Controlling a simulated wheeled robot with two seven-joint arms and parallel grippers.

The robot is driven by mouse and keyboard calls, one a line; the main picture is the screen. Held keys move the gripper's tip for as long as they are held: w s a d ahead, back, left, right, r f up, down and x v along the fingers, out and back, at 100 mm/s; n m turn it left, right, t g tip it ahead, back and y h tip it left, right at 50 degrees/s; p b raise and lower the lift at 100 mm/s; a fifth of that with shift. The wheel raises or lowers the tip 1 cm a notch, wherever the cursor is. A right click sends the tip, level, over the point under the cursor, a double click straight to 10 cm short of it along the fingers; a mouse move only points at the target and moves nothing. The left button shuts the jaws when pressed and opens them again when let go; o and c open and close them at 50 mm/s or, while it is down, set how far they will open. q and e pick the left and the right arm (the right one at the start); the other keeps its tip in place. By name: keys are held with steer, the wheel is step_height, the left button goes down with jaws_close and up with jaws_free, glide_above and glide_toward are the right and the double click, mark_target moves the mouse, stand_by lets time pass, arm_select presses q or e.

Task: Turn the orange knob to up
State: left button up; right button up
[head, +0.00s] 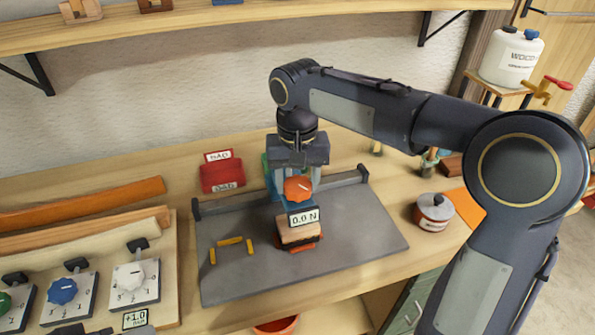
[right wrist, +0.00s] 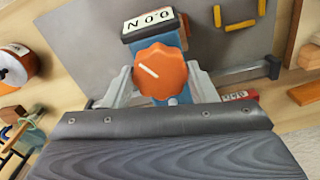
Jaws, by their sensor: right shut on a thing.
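The orange knob (head: 298,188) sits on a blue device on the grey board, with a white pointer line on its face. In the right wrist view the knob (right wrist: 160,72) shows face-on, its line slanting between upper left and lower right. My right gripper (head: 297,180) reaches down from above, with one finger on each side of the knob, and is shut on it. The fingers' exact contact is partly hidden behind the knob. A display (head: 303,217) on the device reads 0.0 N. I cannot make out my left gripper in these views.
The grey board (head: 370,235) carries yellow bars (head: 231,242) and a wooden block (head: 299,233) below the display. Dials with blue (head: 62,290) and white knobs stand left. A red box (head: 221,176) is behind, a lidded pot (head: 434,212) right. The board's right part is clear.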

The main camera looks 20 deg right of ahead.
mark_target(297, 184)
steer(key=n+p, duration=0.2)
steer(key=n, duration=0.3)
steer(key=shift+r+n+p, duration=0.15)
steer(key=shift+n+p, duration=0.15)
steer(key=shift+p, duration=0.1)
steer(key=n+p, duration=0.2)
steer(key=n, duration=0.3)
steer(key=shift+n, duration=0.3)
steer(key=o, duration=1)
step_height(297, 184, up, 8)
steer(key=shift+f, duration=0.2)
